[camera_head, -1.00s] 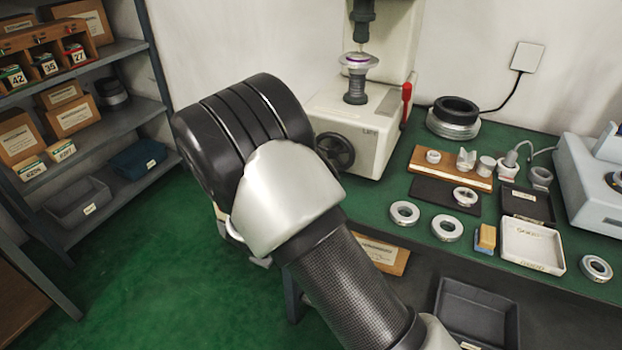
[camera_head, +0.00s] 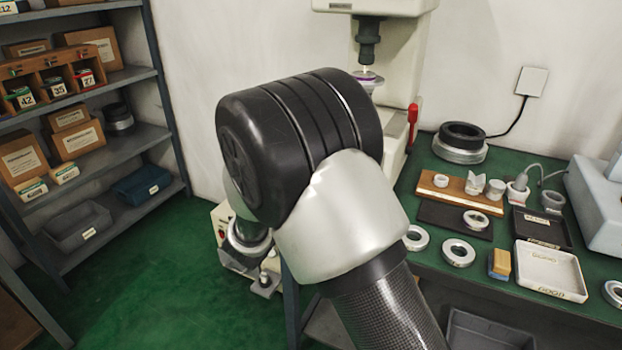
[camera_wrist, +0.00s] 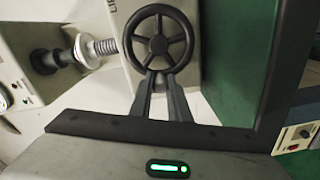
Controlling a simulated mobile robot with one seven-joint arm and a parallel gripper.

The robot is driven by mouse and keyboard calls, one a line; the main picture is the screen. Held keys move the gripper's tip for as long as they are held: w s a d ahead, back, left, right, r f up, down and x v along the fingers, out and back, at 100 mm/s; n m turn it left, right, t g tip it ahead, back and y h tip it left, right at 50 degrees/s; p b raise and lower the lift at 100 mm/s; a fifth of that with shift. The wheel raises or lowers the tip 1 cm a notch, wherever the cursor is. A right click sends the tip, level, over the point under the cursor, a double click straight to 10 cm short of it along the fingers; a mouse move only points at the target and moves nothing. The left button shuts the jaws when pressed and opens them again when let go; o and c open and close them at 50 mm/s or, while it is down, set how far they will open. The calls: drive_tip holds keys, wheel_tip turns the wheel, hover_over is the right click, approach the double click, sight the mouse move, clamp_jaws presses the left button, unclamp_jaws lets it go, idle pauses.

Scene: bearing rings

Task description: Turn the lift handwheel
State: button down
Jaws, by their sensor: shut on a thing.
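The handwheel (camera_wrist: 158,43) is a black spoked wheel on the front of the pale testing machine, and it shows in the wrist view. My gripper (camera_wrist: 160,78) is shut on the lower rim of the wheel, with both dark fingers reaching up to it. In the head view my arm hides the wheel and my fingertips. The pale machine (camera_head: 397,85) stands behind my arm, with its dark spindle above a ring lying on the small stage (camera_head: 366,80).
The green bench (camera_head: 432,252) holds several metal rings, a wooden board (camera_head: 460,195), a white tray (camera_head: 550,270) and a thick black-and-silver ring (camera_head: 460,142) right of the machine. A grey shelf (camera_head: 140,142) stands at the left.

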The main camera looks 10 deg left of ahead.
drive_tip(key=shift+d, duration=0.1)
drive_tip(key=c, duration=1.7)
unclamp_jaws()
drive_tip(key=shift+s, duration=0.15)
drive_tip(key=p+v, duration=0.2)
drive_tip(key=v, duration=1.5)
drive_tip(key=shift+s, duration=0.1)
